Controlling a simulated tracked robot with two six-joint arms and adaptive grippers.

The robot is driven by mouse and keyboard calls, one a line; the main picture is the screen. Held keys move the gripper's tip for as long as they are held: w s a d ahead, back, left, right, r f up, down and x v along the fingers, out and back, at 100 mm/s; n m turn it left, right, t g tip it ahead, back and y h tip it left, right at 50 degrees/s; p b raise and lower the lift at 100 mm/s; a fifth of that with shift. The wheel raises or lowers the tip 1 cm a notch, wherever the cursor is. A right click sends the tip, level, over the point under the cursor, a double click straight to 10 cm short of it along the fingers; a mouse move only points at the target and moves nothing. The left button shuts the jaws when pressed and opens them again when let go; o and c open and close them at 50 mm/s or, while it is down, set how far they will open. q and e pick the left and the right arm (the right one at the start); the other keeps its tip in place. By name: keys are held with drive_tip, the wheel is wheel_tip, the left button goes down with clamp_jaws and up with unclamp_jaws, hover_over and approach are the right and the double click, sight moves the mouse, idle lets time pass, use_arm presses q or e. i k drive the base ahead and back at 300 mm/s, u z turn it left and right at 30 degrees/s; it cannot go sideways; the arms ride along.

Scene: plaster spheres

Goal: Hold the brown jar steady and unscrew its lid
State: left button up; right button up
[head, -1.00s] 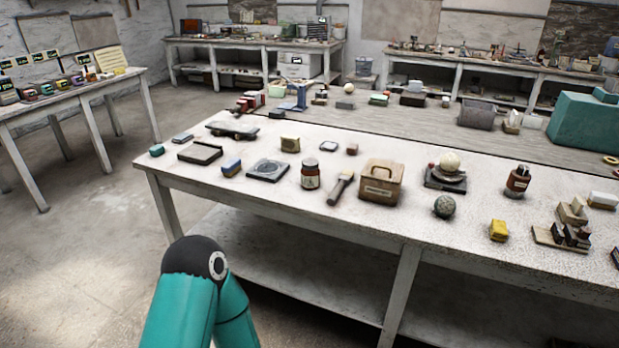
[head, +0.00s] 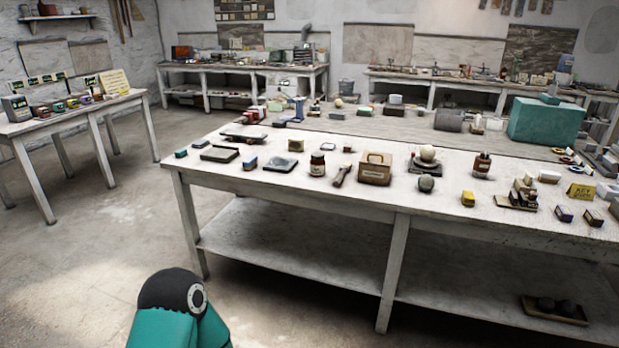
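A small brown jar (head: 318,166) with a pale label and a dark lid stands upright on the white worktable (head: 230,172), left of the wooden box. A second brown container (head: 481,165), reddish with a dark top, stands upright further right on the same table. I cannot tell from here which of the two is the task's jar. Both look closed. Neither of my grippers is in view. Only a teal and black part of my arm shows at the bottom, well short of the table.
A large teal case (head: 545,121) is at the back right. Open floor (head: 110,235) lies left of the table, before a side table (head: 70,117).

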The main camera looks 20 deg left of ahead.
sight(317, 168)
drive_tip(key=u, duration=0.7)
drive_tip(key=i, duration=2.15)
drive_tip(key=z, duration=0.65)
